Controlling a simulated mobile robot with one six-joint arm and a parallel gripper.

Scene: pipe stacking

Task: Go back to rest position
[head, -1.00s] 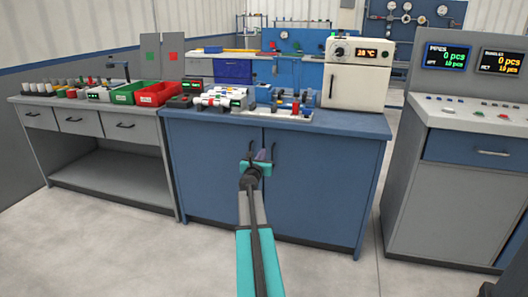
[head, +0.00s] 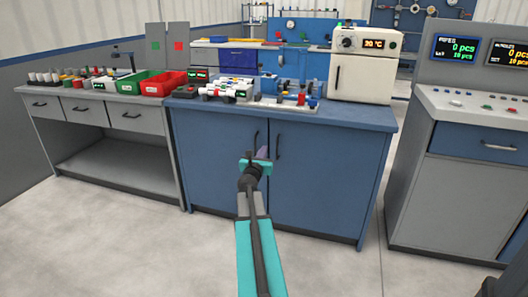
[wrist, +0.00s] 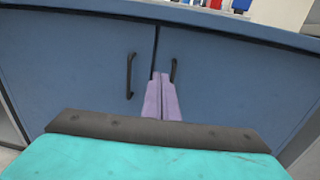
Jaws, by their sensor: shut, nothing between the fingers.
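My gripper (head: 262,153) is in front of the blue cabinet's doors, below its worktop edge, with my teal arm reaching forward from the bottom of the head view. In the wrist view its two purple fingers (wrist: 161,97) lie side by side, shut and empty. Behind them are the blue cabinet doors (wrist: 70,75) with two dark handles; the fingers overlap the view near the right handle (wrist: 173,70). I cannot tell the exact gap to the doors.
The blue cabinet (head: 335,180) carries pipe parts (head: 225,92), a fixture (head: 285,101) and a white oven (head: 364,66). Left, a grey bench (head: 150,122) holds green (head: 140,84) and red bins (head: 164,84). Right stands a grey console (head: 455,180). Floor before the cabinet is clear.

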